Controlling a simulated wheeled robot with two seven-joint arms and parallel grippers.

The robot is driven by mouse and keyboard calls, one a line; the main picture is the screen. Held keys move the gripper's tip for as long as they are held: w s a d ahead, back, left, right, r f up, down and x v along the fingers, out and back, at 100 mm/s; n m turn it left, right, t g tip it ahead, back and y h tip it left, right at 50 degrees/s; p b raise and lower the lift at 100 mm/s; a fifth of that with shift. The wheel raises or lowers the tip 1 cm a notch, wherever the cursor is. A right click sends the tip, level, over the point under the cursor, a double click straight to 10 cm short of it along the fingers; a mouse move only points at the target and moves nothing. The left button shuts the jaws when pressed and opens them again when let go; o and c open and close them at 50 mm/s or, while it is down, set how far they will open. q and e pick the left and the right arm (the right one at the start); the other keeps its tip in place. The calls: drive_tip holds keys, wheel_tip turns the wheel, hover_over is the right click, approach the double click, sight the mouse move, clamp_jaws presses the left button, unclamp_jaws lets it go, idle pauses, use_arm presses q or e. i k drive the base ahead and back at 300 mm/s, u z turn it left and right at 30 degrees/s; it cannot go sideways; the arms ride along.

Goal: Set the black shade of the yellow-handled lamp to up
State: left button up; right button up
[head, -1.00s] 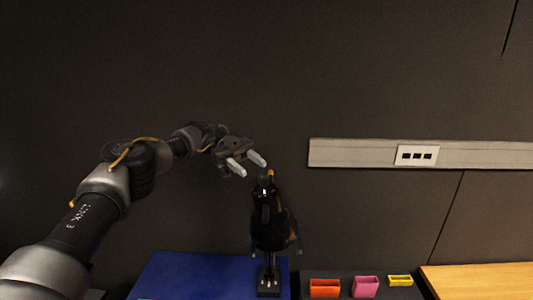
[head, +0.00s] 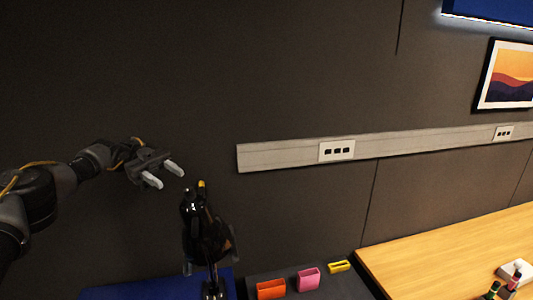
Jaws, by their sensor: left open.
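The lamp's black shade (head: 205,238) stands in the lower middle of the head view, on a dark post. Its mouth appears to face downward. A small yellow handle (head: 201,187) sticks up at its top. My left gripper (head: 164,175) is open and empty, up and to the left of the yellow handle, apart from it in the picture. The lower part of the lamp is cut off by the bottom edge of the view. My right gripper is not in view.
A blue surface (head: 150,291) lies at the lower left. Orange (head: 270,289), pink (head: 308,279) and yellow (head: 339,266) holders stand on a dark panel right of the lamp. A wooden table (head: 440,245) is farther right. A socket rail (head: 280,155) runs along the dark wall behind.

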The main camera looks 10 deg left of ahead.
sight(207, 239)
drive_tip(key=k, duration=1)
